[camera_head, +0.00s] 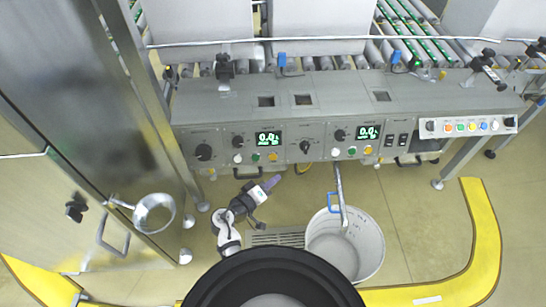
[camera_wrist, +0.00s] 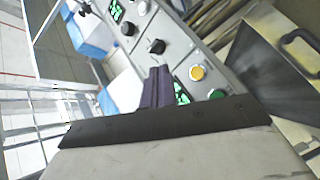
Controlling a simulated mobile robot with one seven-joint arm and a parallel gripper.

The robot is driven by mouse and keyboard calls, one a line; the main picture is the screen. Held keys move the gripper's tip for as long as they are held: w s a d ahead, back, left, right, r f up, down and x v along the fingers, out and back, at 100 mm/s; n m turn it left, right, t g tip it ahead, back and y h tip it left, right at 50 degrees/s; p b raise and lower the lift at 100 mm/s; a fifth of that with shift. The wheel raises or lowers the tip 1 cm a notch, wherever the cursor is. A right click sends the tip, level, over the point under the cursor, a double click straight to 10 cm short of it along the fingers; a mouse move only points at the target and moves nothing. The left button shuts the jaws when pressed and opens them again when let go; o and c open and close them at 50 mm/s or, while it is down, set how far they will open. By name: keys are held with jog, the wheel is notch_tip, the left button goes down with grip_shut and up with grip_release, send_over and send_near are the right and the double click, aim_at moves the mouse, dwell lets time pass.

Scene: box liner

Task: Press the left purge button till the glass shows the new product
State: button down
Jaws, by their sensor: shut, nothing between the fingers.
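A long grey control panel (camera_head: 300,125) runs across the head view. Its left section has a lit green display (camera_head: 268,138) reading about 0.0 and, below it, white (camera_head: 238,158), green (camera_head: 255,157) and yellow (camera_head: 272,157) buttons. I cannot read which is the purge button, and I cannot make out the glass. My gripper (camera_head: 275,181), with purple fingers, is shut and empty below the left section. In the wrist view its fingers (camera_wrist: 158,86) overlap the panel near a yellow button (camera_wrist: 197,73) and a green button (camera_wrist: 217,94); contact is not clear.
A white bucket (camera_head: 368,248) stands under a blue-handled pipe (camera_head: 341,203), right of my arm. A steel cabinet (camera_head: 60,215) with a round cup (camera_head: 154,213) is at left. A yellow floor stripe (camera_head: 487,235) curves at right. Rollers (camera_head: 395,50) lie behind the panel.

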aim_at(273, 157)
jog(key=shift+w, duration=0.1)
jog(key=w+f+b, duration=0.3)
jog(key=w+b, duration=0.1)
jog(key=w, duration=0.4)
jog(key=shift+a+b, duration=0.3)
jog(key=shift+a, duration=0.05)
jog(key=shift+w, duration=0.1)
dwell(1.8)
jog(key=shift+w+f+b, duration=0.1)
jog(key=shift+w+b, duration=0.3)
jog(key=shift+b, duration=0.05)
jog(key=shift+w+f+b, duration=0.15)
jog(key=shift+w+b, duration=0.2)
dwell(0.5)
jog(key=shift+s+r+p, duration=0.3)
jog(key=shift+s+p, duration=0.05)
jog(key=shift+s, duration=0.4)
